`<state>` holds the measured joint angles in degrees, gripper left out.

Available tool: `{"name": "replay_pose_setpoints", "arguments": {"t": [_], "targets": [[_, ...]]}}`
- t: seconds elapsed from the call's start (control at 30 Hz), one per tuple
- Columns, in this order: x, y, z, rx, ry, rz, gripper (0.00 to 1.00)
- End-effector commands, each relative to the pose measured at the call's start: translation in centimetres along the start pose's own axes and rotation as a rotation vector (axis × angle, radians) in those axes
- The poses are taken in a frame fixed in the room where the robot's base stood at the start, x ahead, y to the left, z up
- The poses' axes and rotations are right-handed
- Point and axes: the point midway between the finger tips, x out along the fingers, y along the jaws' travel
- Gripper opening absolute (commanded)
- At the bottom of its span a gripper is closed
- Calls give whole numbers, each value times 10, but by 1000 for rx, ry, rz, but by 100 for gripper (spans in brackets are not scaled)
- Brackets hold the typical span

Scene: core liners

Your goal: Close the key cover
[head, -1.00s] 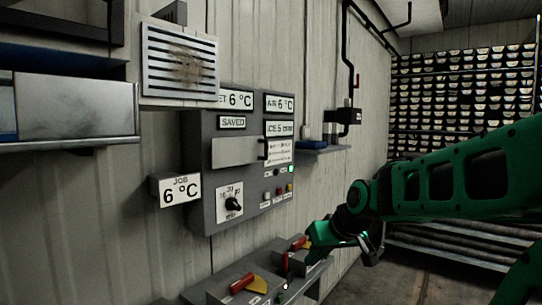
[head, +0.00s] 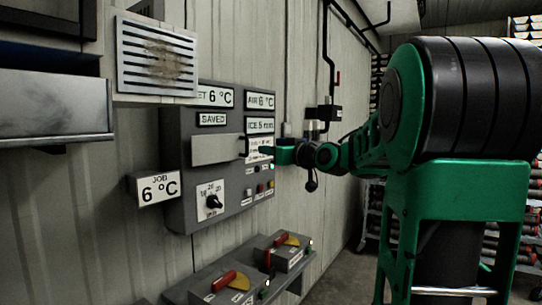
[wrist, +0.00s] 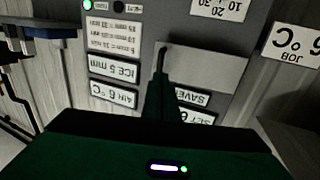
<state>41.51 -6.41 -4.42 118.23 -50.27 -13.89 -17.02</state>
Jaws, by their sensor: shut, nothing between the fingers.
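The key cover appears to be the plain light grey plate (head: 217,149) on the dark grey control panel (head: 180,200), below the SAVED label. A black upright handle (head: 245,148) stands at its right end. In the wrist view the plate (wrist: 212,70) appears upside down, with the handle (wrist: 160,62) at its left end. My gripper (head: 267,151) is shut and empty, close to the handle's right side in the head view. In the wrist view its narrow fingers (wrist: 163,92) point at the handle's lower end; I cannot tell whether they touch. What lies behind the plate is hidden.
A dial (head: 210,201) and small coloured buttons (head: 260,189) sit low on the panel. A JOB sign (head: 156,189) juts out at left, below a vent (head: 157,57). A console with red-handled levers (head: 224,281) lies below. A small shelf (wrist: 50,32) is beside the panel.

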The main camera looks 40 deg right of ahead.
Motion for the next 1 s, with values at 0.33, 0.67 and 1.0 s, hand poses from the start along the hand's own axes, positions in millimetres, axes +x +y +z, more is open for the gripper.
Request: {"name": "replay_pose_setpoints", "arguments": {"t": [0.33,0.67,1.0], "targets": [[58,-1,1,1,-1,-2,0],[75,-1,0,1,0,0,0],[79,-4,0,1,-1,-15,0]]}}
